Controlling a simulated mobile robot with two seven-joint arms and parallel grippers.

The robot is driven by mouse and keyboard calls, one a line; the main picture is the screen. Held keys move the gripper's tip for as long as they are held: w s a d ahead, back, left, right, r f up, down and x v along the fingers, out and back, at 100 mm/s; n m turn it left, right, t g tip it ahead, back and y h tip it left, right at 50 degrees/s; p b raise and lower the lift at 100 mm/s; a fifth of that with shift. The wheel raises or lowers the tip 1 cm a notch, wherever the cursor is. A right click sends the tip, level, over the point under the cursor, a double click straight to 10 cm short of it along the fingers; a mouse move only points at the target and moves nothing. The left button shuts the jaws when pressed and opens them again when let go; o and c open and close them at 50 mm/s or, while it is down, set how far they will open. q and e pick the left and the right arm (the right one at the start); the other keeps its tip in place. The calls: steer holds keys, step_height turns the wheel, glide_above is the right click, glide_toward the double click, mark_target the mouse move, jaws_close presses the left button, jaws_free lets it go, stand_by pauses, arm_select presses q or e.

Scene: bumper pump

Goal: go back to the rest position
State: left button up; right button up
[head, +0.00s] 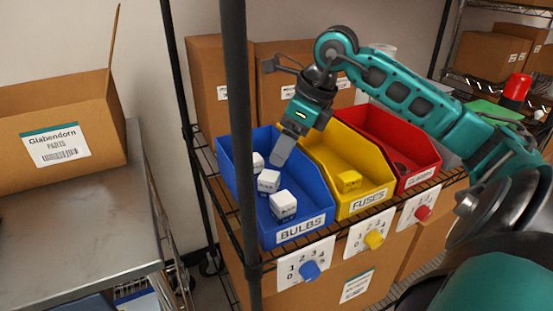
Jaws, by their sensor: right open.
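My right gripper (281,157) is at the end of the teal arm that comes in from the right. It points down into the blue bin (314,221) labelled BULBS, near its back right. Its jaws are open; nothing shows held in them. Several small white boxes lie in the blue bin, one (284,205) near the front and another (268,181) behind it, left of the fingers. My left gripper is not in view.
A yellow FUSES bin (379,178) and a red bin (418,160) stand right of the blue bin on a wire shelf. A dark post (236,120) rises in front. Coloured dials hang below the bins. At left, a Glabendorn carton (105,133) stands on a grey table (90,220).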

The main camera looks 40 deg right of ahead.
steer(key=shift+v, duration=1.1)
